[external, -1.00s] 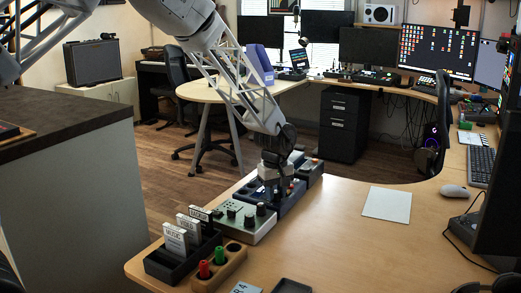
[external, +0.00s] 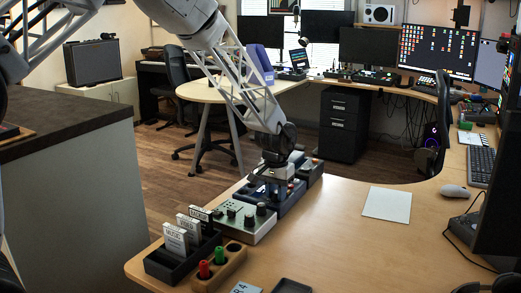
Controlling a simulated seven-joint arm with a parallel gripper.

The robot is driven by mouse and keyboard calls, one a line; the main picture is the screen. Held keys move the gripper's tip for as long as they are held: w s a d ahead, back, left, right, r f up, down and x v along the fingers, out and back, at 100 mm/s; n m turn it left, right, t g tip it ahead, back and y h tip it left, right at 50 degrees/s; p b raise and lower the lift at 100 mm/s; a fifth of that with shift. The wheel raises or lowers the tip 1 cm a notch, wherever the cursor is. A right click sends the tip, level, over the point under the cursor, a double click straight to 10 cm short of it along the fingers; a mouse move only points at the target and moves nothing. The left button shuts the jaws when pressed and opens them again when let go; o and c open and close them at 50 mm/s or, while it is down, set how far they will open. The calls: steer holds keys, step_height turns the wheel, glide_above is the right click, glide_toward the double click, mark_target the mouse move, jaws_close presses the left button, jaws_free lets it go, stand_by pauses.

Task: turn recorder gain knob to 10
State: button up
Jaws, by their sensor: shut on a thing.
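My gripper (external: 275,192) points down over a dark blue box (external: 291,205) in the row of devices on the near wooden table. This box appears to be the recorder. The fingers are shut low at its top panel, on what appears to be the gain knob. The knob itself is hidden by the fingers, and its scale is too small to read.
A grey-green device with dark knobs (external: 243,228) stands just left of the blue box. Nearer are a black tray with labelled cards (external: 175,262) and a wooden holder with red and green pegs (external: 219,270). A white sheet (external: 387,203) lies right; table between is clear.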

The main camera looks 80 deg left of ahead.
mark_target(276, 191)
steer(key=m, duration=0.5)
steer(key=shift+d+m, duration=0.1)
steer(key=shift+m, duration=0.3)
steer(key=o, duration=0.7)
steer(key=shift+c, duration=0.2)
steer(key=shift+r, duration=0.1)
steer(key=shift+r, duration=3.8)
